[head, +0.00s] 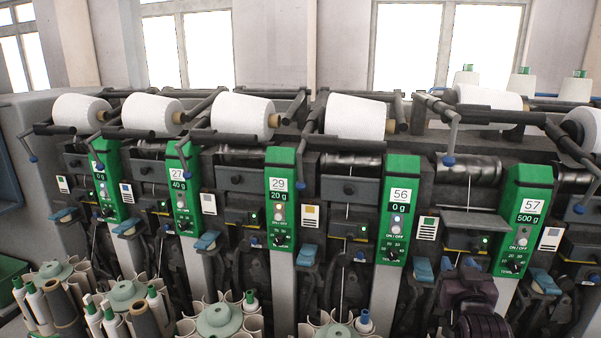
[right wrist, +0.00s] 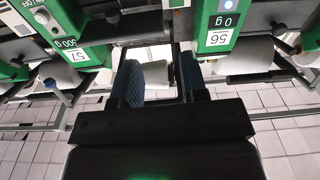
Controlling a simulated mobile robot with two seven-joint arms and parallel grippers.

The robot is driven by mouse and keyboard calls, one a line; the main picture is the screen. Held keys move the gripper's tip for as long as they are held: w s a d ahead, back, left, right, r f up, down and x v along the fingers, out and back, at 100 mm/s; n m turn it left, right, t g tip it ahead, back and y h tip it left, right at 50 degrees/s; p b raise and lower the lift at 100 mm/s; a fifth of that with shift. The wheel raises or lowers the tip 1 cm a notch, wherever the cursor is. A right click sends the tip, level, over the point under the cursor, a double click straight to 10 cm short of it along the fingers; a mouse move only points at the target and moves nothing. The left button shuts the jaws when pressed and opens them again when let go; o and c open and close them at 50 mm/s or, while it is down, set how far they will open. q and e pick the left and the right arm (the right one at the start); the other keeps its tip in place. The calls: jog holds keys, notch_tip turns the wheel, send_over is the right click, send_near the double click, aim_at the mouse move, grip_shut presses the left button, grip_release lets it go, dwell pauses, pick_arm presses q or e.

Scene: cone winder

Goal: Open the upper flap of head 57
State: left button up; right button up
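Head 57 has a green panel (head: 526,225) reading 57 and 500 g, at the right of the head view; the panel also shows upside down in the right wrist view (right wrist: 70,45). Left of it, the upper flap (head: 475,222) is a grey plate. It juts outward nearly flat, unlike the upright flaps of the neighbouring heads, and a thread shows above it. My right gripper (head: 470,275) is below this flap, in front of the head, apart from it. In the right wrist view its two fingers (right wrist: 160,82) are spread with nothing held between them. My left gripper is out of view.
Panel 56 (head: 399,210) stands left of this head. A white cone (head: 490,97) with its cradle arm is above the flap. Blue levers (head: 423,268) stick out lower down. Bobbin magazines (head: 218,320) line the lower front.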

jog(key=s+a+f+n+g+y, duration=0.1)
jog(key=s+a+f+g+y, duration=0.1)
jog(key=s+f, duration=0.9)
jog(key=s+a+f+n+g+y, duration=0.2)
jog(key=s+a+f+g, duration=0.1)
jog(key=s+f, duration=0.8)
notch_tip(320, 180, down, 2)
jog(key=shift+a+f, duration=0.1)
jog(key=shift+a, duration=0.7)
jog(key=shift+o, duration=0.5)
jog(key=s+f+g, duration=0.1)
jog(key=s+f, duration=0.2)
jog(key=s, duration=0.2)
jog(key=shift+s+d+f+g, duration=0.15)
jog(key=shift+s+d+g, duration=0.1)
jog(key=shift+s+g, duration=0.1)
jog(key=shift+o, duration=0.9)
jog(key=shift+s+f, duration=0.15)
jog(key=shift+s, duration=0.1)
jog(key=shift+d, duration=0.1)
